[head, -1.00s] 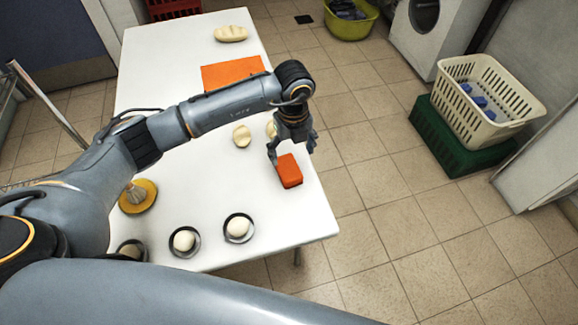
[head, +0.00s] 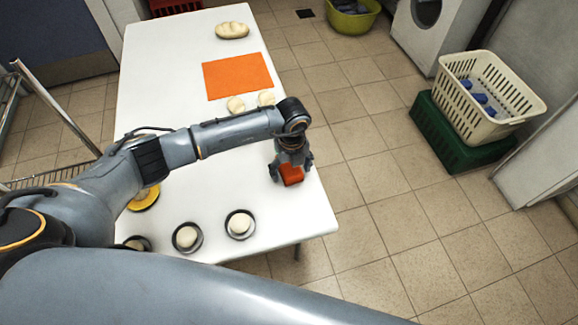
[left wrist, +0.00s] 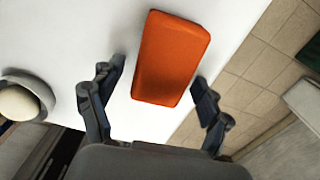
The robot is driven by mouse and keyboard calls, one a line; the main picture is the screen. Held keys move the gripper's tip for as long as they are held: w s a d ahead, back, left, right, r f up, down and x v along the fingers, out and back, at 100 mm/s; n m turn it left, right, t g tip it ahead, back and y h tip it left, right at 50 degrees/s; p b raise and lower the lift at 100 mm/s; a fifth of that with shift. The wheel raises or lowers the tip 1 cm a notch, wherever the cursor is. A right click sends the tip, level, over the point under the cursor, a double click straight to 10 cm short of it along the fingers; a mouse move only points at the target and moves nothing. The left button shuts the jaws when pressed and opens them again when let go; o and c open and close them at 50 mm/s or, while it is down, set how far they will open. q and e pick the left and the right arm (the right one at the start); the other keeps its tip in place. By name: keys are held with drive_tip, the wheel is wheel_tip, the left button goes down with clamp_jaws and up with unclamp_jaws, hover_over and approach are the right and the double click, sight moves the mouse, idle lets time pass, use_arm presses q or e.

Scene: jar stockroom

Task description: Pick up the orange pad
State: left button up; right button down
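The orange pad (head: 291,177) is a small rounded block lying on the white table (head: 180,92) near its right edge. My left gripper (head: 291,170) is over it, pointing down, with its fingers apart. In the left wrist view the pad (left wrist: 172,58) lies between and ahead of the two open fingers of my gripper (left wrist: 158,76). A gap shows on the left side; the right fingertip is close to the pad's edge, and I cannot tell whether it touches. My right gripper is not in view.
A flat orange mat (head: 237,76), a loaf (head: 232,31) and two dough balls (head: 236,104) are farther up the table. A cream basket (head: 510,111) sits on a green crate (head: 440,135) on the floor.

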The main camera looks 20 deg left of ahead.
sight(291, 169)
use_arm(q)
drive_tip(key=c, duration=1)
drive_tip(key=shift+r, duration=0.15)
drive_tip(key=shift+r, duration=0.25)
wheel_tip(291, 169, up, 3)
drive_tip(key=shift+f+b, duration=0.2)
drive_tip(key=shift+b, duration=0.5)
drive_tip(key=s+d+r, duration=0.2)
drive_tip(key=s+r, duration=0.1)
drive_tip(key=s, duration=0.1)
drive_tip(key=s+d+r+b, duration=0.1)
drive_tip(key=s+r, duration=0.2)
drive_tip(key=s, duration=0.1)
drive_tip(key=s+d+r+b, duration=0.1)
drive_tip(key=s+d+r, duration=0.1)
drive_tip(key=s+r, duration=0.1)
drive_tip(key=shift+s+d+r, duration=0.2)
drive_tip(key=shift+s, duration=0.25)
drive_tip(key=shift+s+d+r, duration=0.15)
drive_tip(key=shift+s, duration=0.3)
